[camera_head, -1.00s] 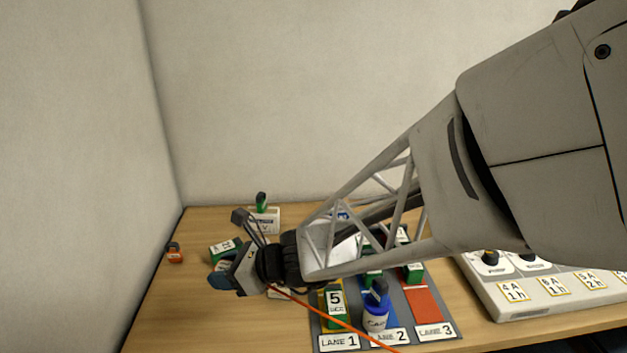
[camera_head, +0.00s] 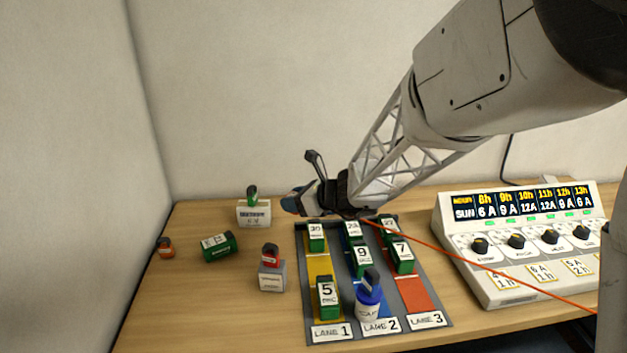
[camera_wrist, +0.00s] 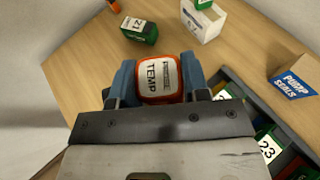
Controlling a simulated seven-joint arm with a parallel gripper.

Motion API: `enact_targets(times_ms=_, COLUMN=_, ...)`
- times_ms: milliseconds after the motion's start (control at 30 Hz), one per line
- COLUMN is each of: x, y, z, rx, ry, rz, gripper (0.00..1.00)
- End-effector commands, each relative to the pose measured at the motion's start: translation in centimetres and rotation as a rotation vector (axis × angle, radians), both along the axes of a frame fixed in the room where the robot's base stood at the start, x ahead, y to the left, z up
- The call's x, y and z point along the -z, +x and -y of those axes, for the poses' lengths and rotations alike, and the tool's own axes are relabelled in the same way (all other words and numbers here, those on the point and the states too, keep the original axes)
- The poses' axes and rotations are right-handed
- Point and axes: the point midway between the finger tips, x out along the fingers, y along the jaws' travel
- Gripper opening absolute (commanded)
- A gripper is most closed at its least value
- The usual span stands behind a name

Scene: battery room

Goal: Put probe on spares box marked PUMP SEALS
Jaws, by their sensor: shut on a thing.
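In the wrist view the probe (camera_wrist: 158,82), orange with a white face reading TEMP, sits between the blue fingers of my gripper (camera_wrist: 160,76), which is shut on it. The spares box marked PUMP SEALS (camera_wrist: 293,82), brown with a blue label, stands to the right in that view, apart from the probe. In the head view my gripper (camera_head: 291,204) is above the back of the table, left of the lanes' far end. The probe cannot be made out there, and my arm seems to hide the PUMP SEALS box.
A white box (camera_head: 254,214) with a green piece on top stands left of my gripper. A grey box (camera_head: 271,278) bears a red piece. An orange cable (camera_head: 470,257) crosses rightward past the control panel (camera_head: 515,295).

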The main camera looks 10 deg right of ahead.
Motion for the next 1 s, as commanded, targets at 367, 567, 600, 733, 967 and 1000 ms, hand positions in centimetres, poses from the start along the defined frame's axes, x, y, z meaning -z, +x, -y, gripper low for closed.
enact_targets(times_ms=367, x=0.6, y=6.1, z=9.0, rx=0.121, ry=0.0, rz=0.0, gripper=0.18)
enact_targets(times_ms=567, x=0.9, y=8.0, z=12.6, rx=0.165, ry=-0.001, rz=-0.001, gripper=0.18)
enact_targets(times_ms=600, x=1.0, y=8.2, z=13.2, rx=0.172, ry=-0.001, rz=-0.001, gripper=0.18)
enact_targets(times_ms=733, x=2.8, y=8.4, z=13.5, rx=0.177, ry=0.0, rz=-0.004, gripper=0.18)
enact_targets(times_ms=967, x=5.6, y=8.4, z=13.5, rx=0.176, ry=-0.001, rz=-0.003, gripper=0.18)
enact_targets(times_ms=1000, x=5.8, y=8.4, z=13.5, rx=0.176, ry=0.0, rz=-0.001, gripper=0.18)
